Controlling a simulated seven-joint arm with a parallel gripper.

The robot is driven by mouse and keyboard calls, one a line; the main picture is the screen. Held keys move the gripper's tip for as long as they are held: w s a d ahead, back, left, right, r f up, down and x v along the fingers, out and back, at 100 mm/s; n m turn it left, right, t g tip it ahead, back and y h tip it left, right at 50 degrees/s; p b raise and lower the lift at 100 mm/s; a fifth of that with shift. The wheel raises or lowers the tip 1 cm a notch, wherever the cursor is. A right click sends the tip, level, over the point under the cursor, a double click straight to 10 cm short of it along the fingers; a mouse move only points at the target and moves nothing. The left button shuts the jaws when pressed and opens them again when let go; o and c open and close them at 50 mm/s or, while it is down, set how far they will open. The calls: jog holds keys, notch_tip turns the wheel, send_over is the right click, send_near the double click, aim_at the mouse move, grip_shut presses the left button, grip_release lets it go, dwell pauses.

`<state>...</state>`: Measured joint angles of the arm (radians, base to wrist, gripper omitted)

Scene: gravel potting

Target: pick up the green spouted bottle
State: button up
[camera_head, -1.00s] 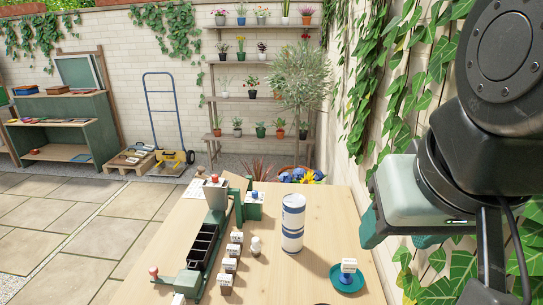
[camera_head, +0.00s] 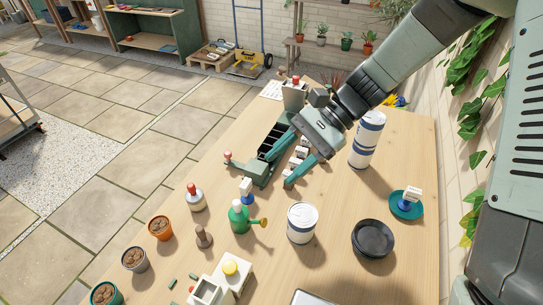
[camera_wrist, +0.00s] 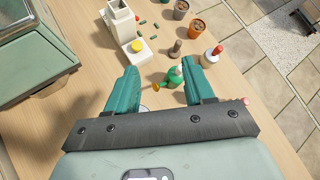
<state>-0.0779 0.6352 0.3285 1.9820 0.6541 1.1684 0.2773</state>
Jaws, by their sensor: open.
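The green spouted bottle (camera_head: 238,218) stands upright on the wooden table, with a pale cap and a yellow-orange spout pointing right. In the wrist view the green bottle (camera_wrist: 174,78) shows between and beyond the fingertips, closer to the right-hand finger, with its spout toward the left. My gripper (camera_head: 280,170) is open and empty, with teal fingers spread above the table, farther back than the bottle. It also shows in the wrist view (camera_wrist: 160,70). The gripper is apart from the bottle.
A white can (camera_head: 302,222) stands just right of the bottle, and a red-topped bottle (camera_head: 195,197) and a brown stamp-like piece (camera_head: 204,238) stand left of it. Black saucers (camera_head: 373,240), a tall can (camera_head: 366,140) and a white block device (camera_head: 229,277) are also nearby.

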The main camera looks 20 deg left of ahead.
aim_at(232, 214)
jog(key=a+f+m+g+y, duration=0.1)
jog(key=a+f+y, duration=0.1)
jog(key=a+f, duration=0.1)
jog(key=s+a+f+m+g+y, duration=0.1)
jog(key=a+f+m+g+y, duration=0.1)
jog(key=a+f, duration=0.1)
jog(key=s+a+f+m+g+y, duration=0.1)
jog(key=a+f+m+y, duration=0.1)
jog(key=a+f, duration=0.1)
jog(key=shift+s+a+f+g, duration=0.2)
jog(key=shift+a+f+g, duration=0.15)
jog(key=shift+a, duration=0.25)
notch_tip(232, 214, down, 7)
jog(key=shift+r, duration=0.1)
jog(key=shift+x, duration=1.15)
jog(key=shift+s+a, duration=0.25)
grip_shut()
